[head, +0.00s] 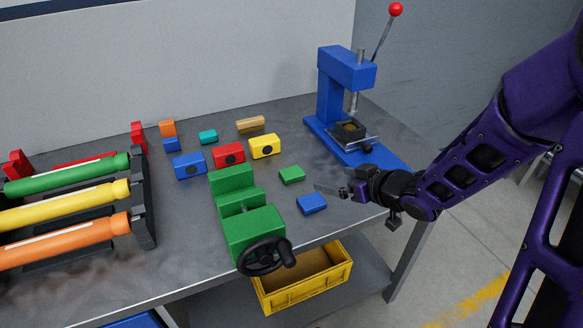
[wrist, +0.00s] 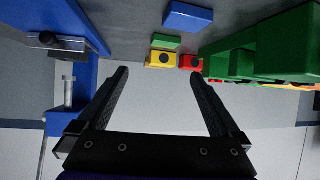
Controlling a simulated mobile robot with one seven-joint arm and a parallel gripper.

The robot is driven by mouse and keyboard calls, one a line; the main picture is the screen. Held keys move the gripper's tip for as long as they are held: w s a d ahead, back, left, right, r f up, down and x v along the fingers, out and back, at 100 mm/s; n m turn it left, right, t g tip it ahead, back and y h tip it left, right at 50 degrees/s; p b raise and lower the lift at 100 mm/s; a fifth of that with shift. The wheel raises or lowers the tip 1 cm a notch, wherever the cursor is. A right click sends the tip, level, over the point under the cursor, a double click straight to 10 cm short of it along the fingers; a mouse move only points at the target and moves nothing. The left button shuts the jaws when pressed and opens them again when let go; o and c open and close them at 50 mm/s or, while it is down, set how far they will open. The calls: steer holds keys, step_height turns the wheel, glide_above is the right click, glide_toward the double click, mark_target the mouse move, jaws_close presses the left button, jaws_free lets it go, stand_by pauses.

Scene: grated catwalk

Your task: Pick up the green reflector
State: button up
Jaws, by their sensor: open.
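The green reflector (head: 291,174) is a small flat green block lying on the grey workbench (head: 180,228), right of the green vise. In the wrist view it shows as a thin green strip (wrist: 166,41) between a blue block and a yellow block. My gripper (head: 330,190) is open and empty, just right of the reflector in the head view and apart from it. In the wrist view its two fingers (wrist: 158,76) are spread wide with nothing between them. The blue block (head: 312,203) lies close to the reflector, toward the bench's front edge.
The green vise (head: 253,230) with a black handwheel stands at the front edge. A blue press (head: 346,70) stands behind my gripper. Yellow (head: 264,146) and red (head: 228,154) blocks lie behind the reflector. A rack of coloured tubes (head: 147,220) is at left; a yellow crate (head: 300,292) sits below.

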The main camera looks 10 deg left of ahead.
steer(key=b, duration=0.3)
glide_toward(293, 172)
steer(key=x, duration=0.3)
steer(key=shift+w+a, duration=0.1)
steer(key=shift+w, duration=0.2)
steer(key=x, duration=0.5)
steer(key=shift+s+a+f+b, duration=0.15)
steer(key=shift+b, duration=0.15)
steer(key=c, duration=1.2)
